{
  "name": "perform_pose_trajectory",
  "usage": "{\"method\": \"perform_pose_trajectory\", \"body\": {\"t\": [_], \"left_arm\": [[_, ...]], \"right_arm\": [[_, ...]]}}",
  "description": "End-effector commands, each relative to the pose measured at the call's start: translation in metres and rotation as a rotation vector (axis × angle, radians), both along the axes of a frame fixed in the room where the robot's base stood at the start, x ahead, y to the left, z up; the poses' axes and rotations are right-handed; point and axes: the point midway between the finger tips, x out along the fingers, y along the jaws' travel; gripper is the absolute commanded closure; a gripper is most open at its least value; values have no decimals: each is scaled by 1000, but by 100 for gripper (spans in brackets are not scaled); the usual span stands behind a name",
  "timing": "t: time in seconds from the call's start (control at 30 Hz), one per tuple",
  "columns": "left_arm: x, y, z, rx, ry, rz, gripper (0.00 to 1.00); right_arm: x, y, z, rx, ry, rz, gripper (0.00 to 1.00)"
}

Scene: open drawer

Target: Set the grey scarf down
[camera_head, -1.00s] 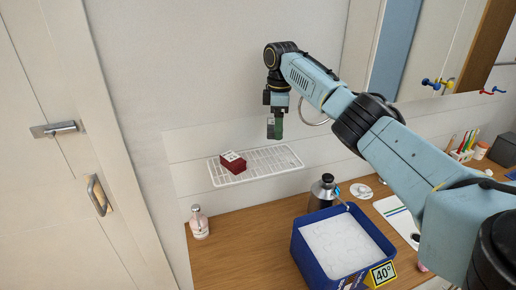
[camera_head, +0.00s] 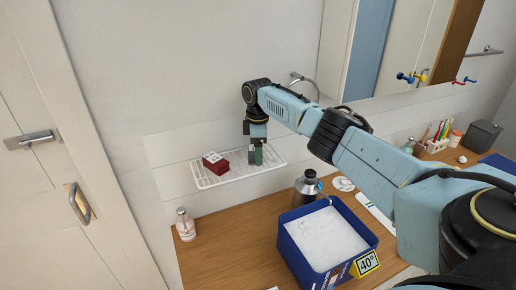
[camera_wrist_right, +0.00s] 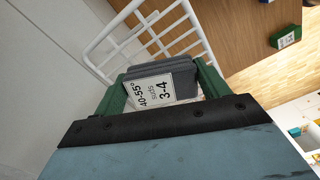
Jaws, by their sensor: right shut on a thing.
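My right gripper (camera_head: 256,156) is low at the right part of the white wire rack (camera_head: 212,181) on the wall. In the right wrist view, its green fingers (camera_wrist_right: 160,90) are shut on a grey folded block, the grey scarf (camera_wrist_right: 165,68), with a white label reading 40-55° and suds 3-4. The rack bars (camera_wrist_right: 122,22) show just beyond it. I cannot tell whether the scarf touches the rack. In the head view the fingers mostly hide it. My left gripper is not in view.
A dark red block (camera_head: 216,165) with a white label lies on the rack, left of my gripper.

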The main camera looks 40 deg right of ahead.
Motion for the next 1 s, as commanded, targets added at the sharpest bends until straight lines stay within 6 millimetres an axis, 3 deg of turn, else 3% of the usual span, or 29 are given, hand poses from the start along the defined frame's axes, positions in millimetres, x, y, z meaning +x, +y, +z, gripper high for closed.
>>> {"method": "perform_pose_trajectory", "body": {"t": [0.2,0.23,0.4,0.77,1.0], "left_arm": [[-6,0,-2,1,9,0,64],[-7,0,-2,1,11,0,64],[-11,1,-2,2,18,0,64],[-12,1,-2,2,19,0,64],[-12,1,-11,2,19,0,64]], "right_arm": [[0,0,-3,1,-1,0,49],[0,0,-3,1,-1,0,23],[0,0,-3,1,-1,0,4],[1,0,5,0,-3,0,4],[1,0,48,0,-6,0,4]]}}
